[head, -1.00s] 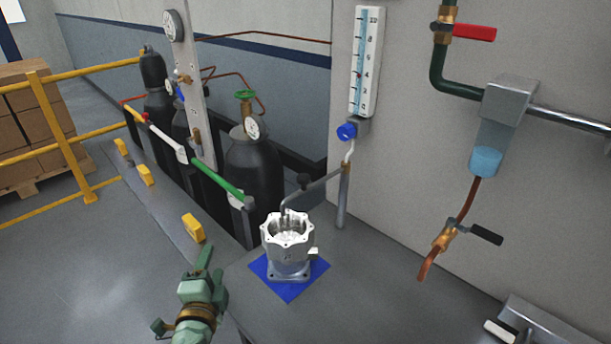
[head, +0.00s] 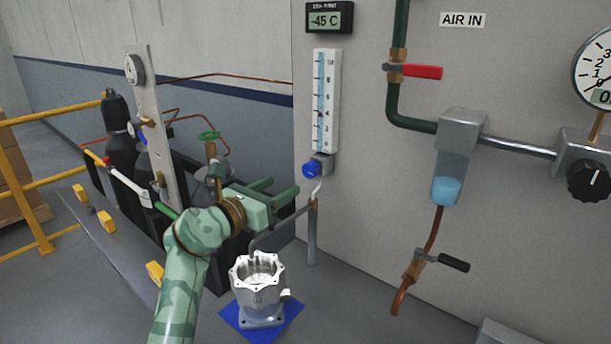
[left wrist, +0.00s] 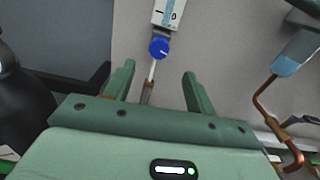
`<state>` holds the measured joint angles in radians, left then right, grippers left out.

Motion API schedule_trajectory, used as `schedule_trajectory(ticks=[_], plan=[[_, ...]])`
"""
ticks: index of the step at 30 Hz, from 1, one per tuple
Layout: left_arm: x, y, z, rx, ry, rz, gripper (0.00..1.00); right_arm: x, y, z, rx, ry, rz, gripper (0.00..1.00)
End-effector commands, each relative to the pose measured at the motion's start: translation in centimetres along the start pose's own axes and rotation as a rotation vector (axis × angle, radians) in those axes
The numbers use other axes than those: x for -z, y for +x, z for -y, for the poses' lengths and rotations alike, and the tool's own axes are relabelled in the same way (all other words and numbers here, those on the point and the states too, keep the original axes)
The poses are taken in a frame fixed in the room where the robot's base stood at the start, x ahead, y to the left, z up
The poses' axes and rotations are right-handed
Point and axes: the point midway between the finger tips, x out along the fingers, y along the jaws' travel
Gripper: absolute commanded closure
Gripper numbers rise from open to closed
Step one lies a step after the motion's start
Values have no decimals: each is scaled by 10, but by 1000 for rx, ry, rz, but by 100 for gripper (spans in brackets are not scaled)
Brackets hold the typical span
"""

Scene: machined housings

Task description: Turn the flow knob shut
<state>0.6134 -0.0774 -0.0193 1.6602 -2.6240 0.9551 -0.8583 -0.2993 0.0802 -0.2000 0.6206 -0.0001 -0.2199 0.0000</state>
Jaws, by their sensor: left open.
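The blue flow knob (head: 311,170) sits at the foot of a white flowmeter (head: 325,101) with a scale and a blue tube, on the grey wall panel. In the left wrist view the knob (left wrist: 159,47) shows beyond and between the fingertips, with a pale mark on its face. My left gripper (head: 285,185) is open and empty, just left of the knob and a little below it, its fingers pointing at the panel. It also shows in the left wrist view (left wrist: 158,70), apart from the knob. My right gripper is not in view.
A machined housing (head: 259,290) stands on a blue mat (head: 283,327) below the gripper, with a bent pipe above it. Dark gas cylinders (head: 120,140) stand behind my arm. A red-handled valve (head: 422,71) and a black-handled valve (head: 454,263) are right of the flowmeter.

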Motion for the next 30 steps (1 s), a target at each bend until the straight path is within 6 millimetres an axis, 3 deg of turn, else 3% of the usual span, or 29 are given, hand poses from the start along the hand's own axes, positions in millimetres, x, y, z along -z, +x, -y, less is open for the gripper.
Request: schedule_trajectory(ticks=[6,12,25,30], plan=[[4,56,0,1,-5,1,45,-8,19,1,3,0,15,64],[3,89,-1,-1,-3,1,45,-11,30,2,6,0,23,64],[0,100,0,-1,-2,1,45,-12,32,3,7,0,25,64],[0,100,0,-1,-2,1,90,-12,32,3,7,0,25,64]])
